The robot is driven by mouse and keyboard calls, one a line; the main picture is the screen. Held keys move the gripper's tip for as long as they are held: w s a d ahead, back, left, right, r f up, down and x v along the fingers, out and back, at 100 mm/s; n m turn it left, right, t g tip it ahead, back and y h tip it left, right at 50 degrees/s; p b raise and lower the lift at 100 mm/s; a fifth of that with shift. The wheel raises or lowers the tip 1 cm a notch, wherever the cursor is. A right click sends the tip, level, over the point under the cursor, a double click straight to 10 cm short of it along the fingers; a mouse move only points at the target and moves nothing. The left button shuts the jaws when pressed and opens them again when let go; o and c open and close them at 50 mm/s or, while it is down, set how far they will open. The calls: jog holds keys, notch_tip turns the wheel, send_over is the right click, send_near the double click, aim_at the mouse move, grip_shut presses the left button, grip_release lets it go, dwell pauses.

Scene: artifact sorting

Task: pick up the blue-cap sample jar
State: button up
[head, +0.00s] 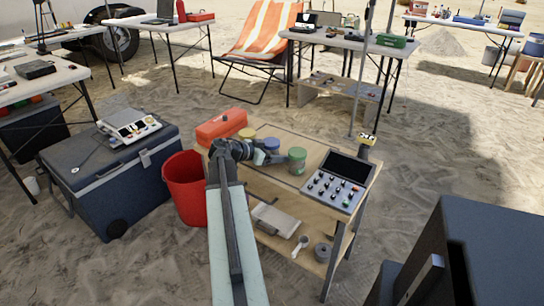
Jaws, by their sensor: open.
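The blue-cap sample jar (272,145) stands on the small wooden table (322,154), between two other jars. Its blue cap shows, while its lower part is mostly hidden behind my gripper. My gripper (269,157) is open, low over the table, right at this jar in the picture. I cannot tell whether the fingers touch the jar or stand around it.
A yellow-cap jar (246,133) stands just left and a green jar (297,161) just right. A red toolbox (221,127) is at the table's left end, a control panel (337,182) at its right. A red bucket (184,188) and a blue cooler (112,181) stand left.

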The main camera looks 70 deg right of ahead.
jog(key=c, duration=1.5)
jog(key=shift+c, duration=0.2)
jog(key=shift+r, duration=0.2)
